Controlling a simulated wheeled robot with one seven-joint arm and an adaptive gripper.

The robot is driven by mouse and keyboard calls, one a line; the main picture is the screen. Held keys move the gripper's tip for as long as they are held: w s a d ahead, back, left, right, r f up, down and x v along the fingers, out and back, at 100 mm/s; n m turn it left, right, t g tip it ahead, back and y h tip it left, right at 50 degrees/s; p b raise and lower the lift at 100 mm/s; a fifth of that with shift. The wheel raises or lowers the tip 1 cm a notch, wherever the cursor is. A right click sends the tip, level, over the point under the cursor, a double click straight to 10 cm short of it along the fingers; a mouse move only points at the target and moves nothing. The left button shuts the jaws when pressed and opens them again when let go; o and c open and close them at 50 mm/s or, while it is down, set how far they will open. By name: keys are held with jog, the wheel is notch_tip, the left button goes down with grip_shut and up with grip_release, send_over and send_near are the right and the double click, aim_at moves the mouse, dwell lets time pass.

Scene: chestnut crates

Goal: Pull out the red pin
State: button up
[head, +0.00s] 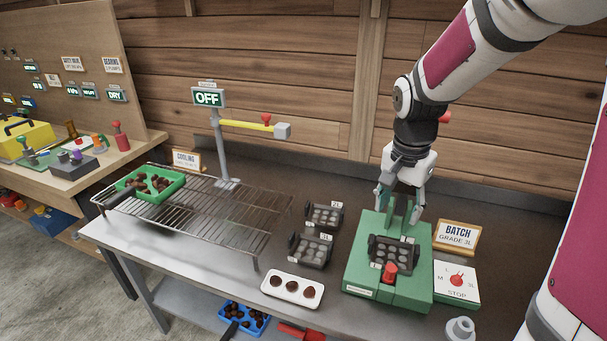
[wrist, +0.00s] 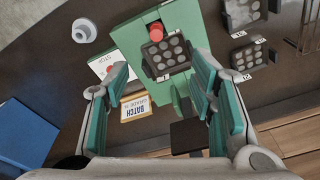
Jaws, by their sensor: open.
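The red pin (head: 389,271) appears to be the short red knob at the front of the green machine (head: 358,270), just before the dark mould plate (head: 393,254). In the wrist view the red pin (wrist: 157,32) stands beyond the mould plate (wrist: 166,54), at the picture's top. My gripper (head: 399,212) is open and empty above the back of the machine, around or near its green upright; the exact gap is unclear. In the wrist view my gripper (wrist: 160,75) has its teal fingers spread wide, apart from the pin.
A STOP dial panel (head: 457,291) and a BATCH sign (head: 457,234) stand right of the machine. Spare mould plates (head: 311,251), a white tray of brown balls (head: 292,290) and a wire rack (head: 190,222) lie left. A grey ring-like part (head: 460,329) sits front right.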

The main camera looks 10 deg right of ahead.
aim_at(391, 268)
jog(key=w+d+f+m, duration=0.1)
jog(key=f, duration=0.7)
jog(key=d+f+m, duration=0.1)
jog(key=d+f, duration=0.1)
jog(key=f, duration=0.5)
jog(key=w+d+f+m+g+y+p, duration=0.1)
jog(key=f+m, duration=0.1)
jog(key=f, duration=0.6)
jog(key=shift+w+d+f, duration=0.3)
jog(key=shift+w+f, duration=0.05)
grip_shut()
